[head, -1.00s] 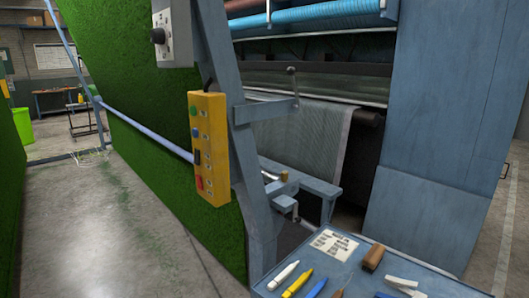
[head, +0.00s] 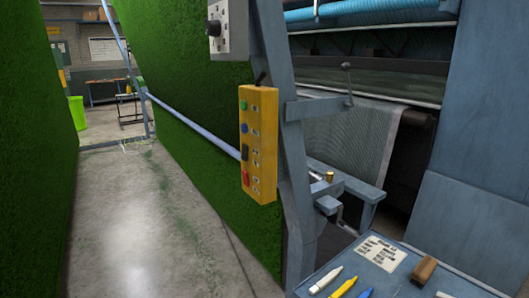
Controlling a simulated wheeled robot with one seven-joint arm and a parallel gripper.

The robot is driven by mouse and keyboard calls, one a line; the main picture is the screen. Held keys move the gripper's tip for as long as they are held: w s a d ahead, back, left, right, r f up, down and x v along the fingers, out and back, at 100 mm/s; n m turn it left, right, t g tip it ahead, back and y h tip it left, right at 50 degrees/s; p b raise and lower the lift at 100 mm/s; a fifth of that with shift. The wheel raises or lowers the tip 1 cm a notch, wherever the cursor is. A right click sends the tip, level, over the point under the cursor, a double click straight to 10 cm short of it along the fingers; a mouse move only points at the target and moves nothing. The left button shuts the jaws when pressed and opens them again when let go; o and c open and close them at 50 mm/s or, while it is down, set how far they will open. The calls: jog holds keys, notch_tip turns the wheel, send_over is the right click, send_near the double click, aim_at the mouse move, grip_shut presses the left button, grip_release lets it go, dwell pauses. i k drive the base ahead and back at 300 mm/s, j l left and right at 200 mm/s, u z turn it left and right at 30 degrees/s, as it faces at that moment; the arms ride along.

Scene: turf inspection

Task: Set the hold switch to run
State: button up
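A yellow control box (head: 263,148) is fixed to the blue-grey upright post (head: 290,165) in the head view. Its left face carries a green button (head: 243,105), a blue button (head: 245,128), a black control (head: 246,152) and a red control (head: 246,178). A dark lever or cable (head: 262,79) rises at its top. Above it, a grey box (head: 234,32) has a black knob (head: 213,28). The labels are too small to read. I cannot tell which control is the hold switch or how it is set. My gripper is not in view.
Green turf hangs on both sides of a clear concrete aisle (head: 145,225). A blue-grey rail (head: 195,128) runs along the right turf.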

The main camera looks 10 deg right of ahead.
aim_at(246, 182)
jog(key=i+j+u, duration=0.65)
jog(key=u, duration=0.15)
jog(key=i+j+u, duration=0.1)
jog(key=i+u, duration=0.65)
jog(key=i, duration=0.1)
